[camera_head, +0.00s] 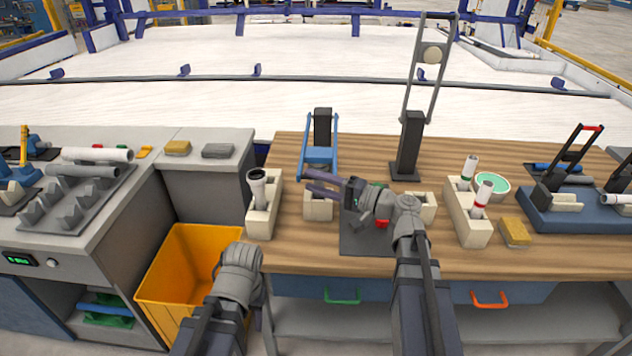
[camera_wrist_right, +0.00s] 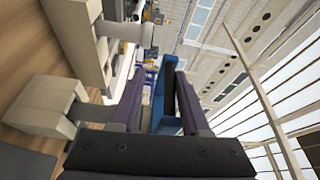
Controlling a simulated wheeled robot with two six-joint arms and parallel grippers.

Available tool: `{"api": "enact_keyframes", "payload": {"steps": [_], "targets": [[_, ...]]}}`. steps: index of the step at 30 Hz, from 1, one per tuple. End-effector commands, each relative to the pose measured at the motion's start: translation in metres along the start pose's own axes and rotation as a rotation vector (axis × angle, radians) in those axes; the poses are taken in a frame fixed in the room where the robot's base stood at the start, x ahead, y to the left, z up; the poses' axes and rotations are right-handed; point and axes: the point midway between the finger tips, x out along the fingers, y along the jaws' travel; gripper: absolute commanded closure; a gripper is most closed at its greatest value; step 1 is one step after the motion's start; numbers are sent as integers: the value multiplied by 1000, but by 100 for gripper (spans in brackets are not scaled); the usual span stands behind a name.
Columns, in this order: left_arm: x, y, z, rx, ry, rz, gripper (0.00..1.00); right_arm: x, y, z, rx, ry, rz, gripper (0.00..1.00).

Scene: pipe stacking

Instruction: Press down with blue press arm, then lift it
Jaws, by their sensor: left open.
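The blue press (camera_head: 319,156) stands at the back of the wooden bench, its blue side bars beside a dark column (camera_head: 322,126). My right gripper (camera_head: 312,181) reaches left in front of it, above a beige block (camera_head: 318,207). In the right wrist view its two purple fingers (camera_wrist_right: 160,92) are apart. A blue bar (camera_wrist_right: 163,112) shows between them, with a gap at the left finger; I cannot tell whether it touches the right one. My left gripper (camera_head: 240,257) is low at the bench's left front edge, apart from the press; its fingertips are hidden.
A grey press (camera_head: 409,143) with its arm raised stands to the right. Beige holders with pipes stand at left (camera_head: 262,217) and right (camera_head: 468,222). A yellow sponge (camera_head: 515,232) and a blue-based fixture (camera_head: 570,213) lie further right. A yellow bin (camera_head: 183,268) is at lower left.

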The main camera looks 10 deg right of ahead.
Motion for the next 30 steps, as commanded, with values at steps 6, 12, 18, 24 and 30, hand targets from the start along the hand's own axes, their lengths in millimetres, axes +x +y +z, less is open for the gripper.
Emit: {"api": "enact_keyframes", "payload": {"steps": [6,12,18,24,30], "targets": [[0,0,0,0,0,0,50,-13,-1,-8,3,21,-2,53],[0,0,0,0,0,0,50,-47,-1,-6,1,19,-1,53],[1,0,0,0,0,0,50,-72,-1,-4,-1,16,0,53],[1,0,0,0,0,0,50,-79,-1,-1,-2,8,0,53],[1,0,0,0,0,0,50,-79,-2,1,-2,4,0,53]]}}
